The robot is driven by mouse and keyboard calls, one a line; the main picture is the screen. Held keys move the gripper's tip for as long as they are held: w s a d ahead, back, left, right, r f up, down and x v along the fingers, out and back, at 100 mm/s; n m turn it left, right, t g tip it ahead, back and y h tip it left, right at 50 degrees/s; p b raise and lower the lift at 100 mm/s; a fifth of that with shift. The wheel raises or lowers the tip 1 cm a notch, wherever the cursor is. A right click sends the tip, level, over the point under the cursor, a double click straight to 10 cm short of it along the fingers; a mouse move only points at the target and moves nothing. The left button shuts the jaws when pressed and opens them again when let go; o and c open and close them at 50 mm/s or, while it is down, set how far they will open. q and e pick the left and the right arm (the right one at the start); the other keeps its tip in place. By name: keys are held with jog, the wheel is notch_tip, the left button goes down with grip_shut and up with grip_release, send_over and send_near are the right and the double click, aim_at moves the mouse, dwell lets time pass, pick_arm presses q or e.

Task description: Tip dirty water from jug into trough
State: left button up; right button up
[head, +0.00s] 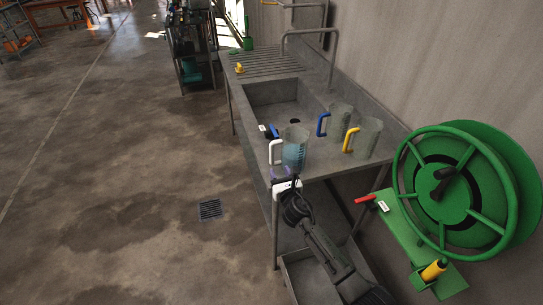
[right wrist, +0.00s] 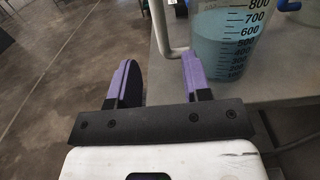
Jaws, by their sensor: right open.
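A clear jug (head: 295,150) with a white handle and bluish liquid stands upright on the grey sink bench's near end. The right wrist view shows the jug (right wrist: 227,40) with black graduation marks and its white handle (right wrist: 158,22). My right gripper (head: 282,172) is just in front of the handle. Its purple fingers (right wrist: 157,62) are open and spread either side of the handle's line, with nothing visibly held. The grey trough (head: 272,97) is sunk in the bench behind the jug, with a dark drain hole. My left gripper is not in view.
A blue-handled jug (head: 340,120) and a yellow-handled jug (head: 369,139) stand right of the white-handled one. A small blue item (head: 274,131) lies by the trough's near edge. A green hose reel (head: 455,190) is at right.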

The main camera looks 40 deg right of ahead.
aim_at(272, 156)
jog(key=b+x, duration=0.3)
jog(key=x, duration=0.4)
jog(key=shift+f+b, duration=0.15)
jog(key=shift+b, duration=0.2)
jog(key=shift+b+x, duration=0.4)
jog(key=shift+x, duration=0.4)
jog(key=shift+w+d, duration=0.1)
jog(key=shift+w, duration=0.05)
jog(key=c, duration=0.3)
grip_shut()
